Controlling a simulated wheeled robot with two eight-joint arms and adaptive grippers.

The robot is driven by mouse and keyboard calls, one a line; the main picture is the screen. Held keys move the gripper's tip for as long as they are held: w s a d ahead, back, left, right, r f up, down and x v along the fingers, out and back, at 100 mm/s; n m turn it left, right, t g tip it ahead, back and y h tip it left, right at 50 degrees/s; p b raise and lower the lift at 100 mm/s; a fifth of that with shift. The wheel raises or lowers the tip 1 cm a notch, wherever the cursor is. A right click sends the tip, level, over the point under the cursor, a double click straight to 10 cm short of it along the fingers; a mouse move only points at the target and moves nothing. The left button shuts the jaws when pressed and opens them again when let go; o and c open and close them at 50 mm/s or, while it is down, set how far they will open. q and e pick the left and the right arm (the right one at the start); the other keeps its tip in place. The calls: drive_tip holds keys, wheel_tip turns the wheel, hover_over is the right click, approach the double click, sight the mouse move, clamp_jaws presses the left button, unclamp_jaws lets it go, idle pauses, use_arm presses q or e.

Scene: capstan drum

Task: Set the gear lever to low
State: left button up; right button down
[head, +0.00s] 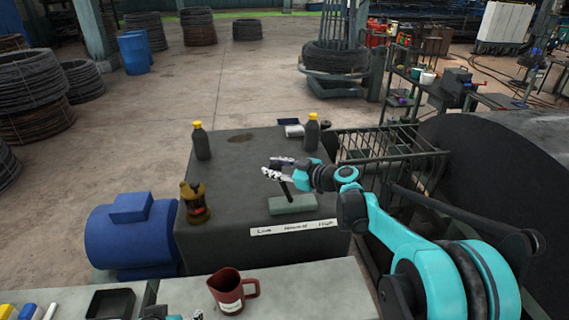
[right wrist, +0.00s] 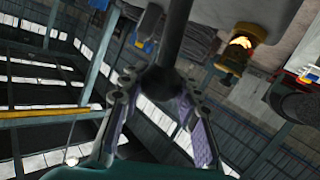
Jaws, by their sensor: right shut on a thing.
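The dark gear lever (head: 285,190) rises from a grey-green base plate (head: 303,203) on top of a dark box. It leans a little left in the head view, toward the "Low" side. A white label strip (head: 293,228) in front reads Low, Neutral, High from left to right. My right gripper (head: 273,169) is shut on the upper part of the lever. In the right wrist view the lever's dark shaft (right wrist: 174,35) runs between the fingers (right wrist: 160,105). A small part of my left gripper (head: 181,316) shows at the bottom edge; its fingers are unclear.
Dark bottles with yellow caps stand on the box at back left (head: 202,142) and back right (head: 312,132). A brass oil can (head: 194,203) stands at its left edge. A red mug (head: 230,290) stands on the near bench. A blue motor (head: 133,232) is at left.

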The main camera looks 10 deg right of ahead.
drive_tip(key=shift+a+f+b, duration=0.2)
drive_tip(key=shift+a+f, duration=0.1)
drive_tip(key=shift+a, duration=0.35)
drive_tip(key=shift+a+f+b, duration=0.15)
drive_tip(key=shift+a+f, duration=0.15)
drive_tip(key=shift+a, duration=0.35)
drive_tip(key=c, duration=1.1)
unclamp_jaws()
drive_tip(key=shift+s, duration=0.1)
drive_tip(key=shift+o, duration=0.3)
drive_tip(key=shift+a, duration=0.1)
drive_tip(key=v, duration=1.2)
drive_tip(key=shift+r, duration=0.2)
